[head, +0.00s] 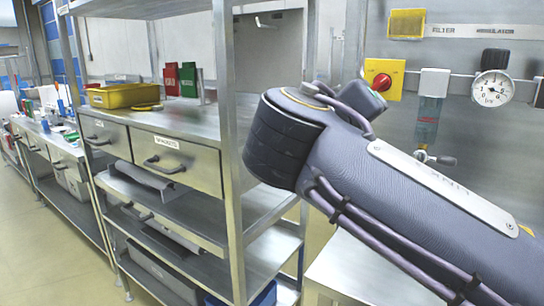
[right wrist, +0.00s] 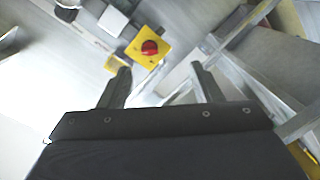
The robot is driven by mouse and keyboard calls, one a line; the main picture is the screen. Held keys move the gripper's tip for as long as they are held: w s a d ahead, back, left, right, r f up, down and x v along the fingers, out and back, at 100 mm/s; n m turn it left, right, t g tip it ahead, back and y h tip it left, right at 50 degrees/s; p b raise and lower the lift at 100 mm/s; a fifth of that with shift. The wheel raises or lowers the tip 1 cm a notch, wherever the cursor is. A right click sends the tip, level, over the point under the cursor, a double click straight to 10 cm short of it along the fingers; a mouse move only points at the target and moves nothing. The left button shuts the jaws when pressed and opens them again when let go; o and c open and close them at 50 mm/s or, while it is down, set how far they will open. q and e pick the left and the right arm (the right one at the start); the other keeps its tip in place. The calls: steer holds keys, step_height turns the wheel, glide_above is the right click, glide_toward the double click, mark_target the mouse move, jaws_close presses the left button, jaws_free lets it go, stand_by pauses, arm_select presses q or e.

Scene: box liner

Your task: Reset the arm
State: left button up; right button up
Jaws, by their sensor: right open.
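My right arm fills the right half of the head view, raised in front of the shelves and wall panel; its gripper does not show there. In the right wrist view my right gripper (right wrist: 160,84) is open, with its two dark fingers apart and nothing between them. Beyond the fingers is a red knob on a yellow plate (right wrist: 138,46), apart from the gripper as far as I can tell. The same yellow plate with its red knob shows in the head view (head: 396,77) on the wall panel. My left gripper is in neither view.
A metal shelf unit (head: 232,150) stands left of my arm, with drawers (head: 175,163) and a yellow tray (head: 124,95). Red and green holders (head: 188,79) stand at its back. A pressure gauge (head: 492,88) and a filter (head: 430,100) are on the panel. The floor (head: 45,260) at left is clear.

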steer(key=s+d+f+g+y, duration=0.2)
steer(key=d+f, duration=0.2)
steer(key=f, duration=0.3)
steer(key=s+d+f+n+g+y, duration=0.15)
steer(key=d+f, duration=0.25)
steer(key=f, duration=0.4)
steer(key=s+d+f+g+y, duration=0.2)
steer(key=d+f+g, duration=0.1)
steer(key=d+f, duration=0.3)
steer(key=s+a+f+m+g+y, duration=0.1)
steer(key=s+a+f+m+y, duration=0.25)
steer(key=s+f, duration=0.6)
steer(key=s+a+f+m+g+y, duration=0.1)
steer(key=s+a+f+m+y, duration=0.25)
steer(key=s+f, duration=0.55)
step_height(320, 180, up, 13)
steer(key=w+n+p, duration=0.1)
steer(key=p, duration=1.3)
steer(key=shift+w+d, duration=0.25)
steer(key=shift+d, duration=0.1)
steer(key=shift+f+y, duration=0.1)
steer(key=shift+y, duration=0.15)
